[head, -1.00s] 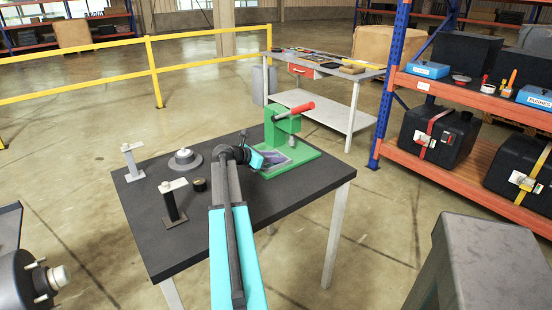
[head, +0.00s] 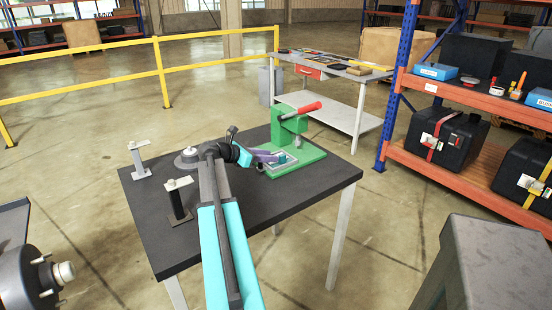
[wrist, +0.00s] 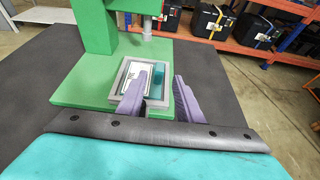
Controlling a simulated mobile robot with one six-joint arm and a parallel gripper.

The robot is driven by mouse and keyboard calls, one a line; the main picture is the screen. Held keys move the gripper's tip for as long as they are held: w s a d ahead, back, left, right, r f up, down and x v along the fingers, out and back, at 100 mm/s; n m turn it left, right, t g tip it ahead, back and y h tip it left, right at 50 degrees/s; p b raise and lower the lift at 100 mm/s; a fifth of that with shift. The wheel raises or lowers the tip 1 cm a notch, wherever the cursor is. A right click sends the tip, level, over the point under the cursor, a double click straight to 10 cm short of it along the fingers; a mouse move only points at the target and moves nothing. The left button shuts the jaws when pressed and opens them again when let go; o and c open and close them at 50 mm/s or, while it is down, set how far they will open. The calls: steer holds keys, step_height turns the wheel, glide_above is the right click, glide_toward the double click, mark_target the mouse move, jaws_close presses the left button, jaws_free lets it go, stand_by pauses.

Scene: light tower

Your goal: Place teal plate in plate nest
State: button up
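The teal plate (wrist: 157,76) lies inside the grey-rimmed plate nest (wrist: 121,87) on the green press base, as the wrist view shows. A light, marked surface shows in the left part of the nest, and the left finger hides part of the inside. My gripper (wrist: 168,70) is open, with its two purple fingers spread apart at the near right side of the nest. The left finger reaches over the nest and the right one is beside it. In the head view the nest (head: 286,168) sits right of my gripper (head: 270,154).
The green press (head: 288,125) with a red handle stands behind the nest, its ram (wrist: 147,30) above the base. A grey stand (head: 138,160), a dark stand (head: 178,203) and a round grey fixture (head: 187,158) are on the dark table (head: 165,240).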

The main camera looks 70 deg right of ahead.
steer(key=shift+v, duration=2.1)
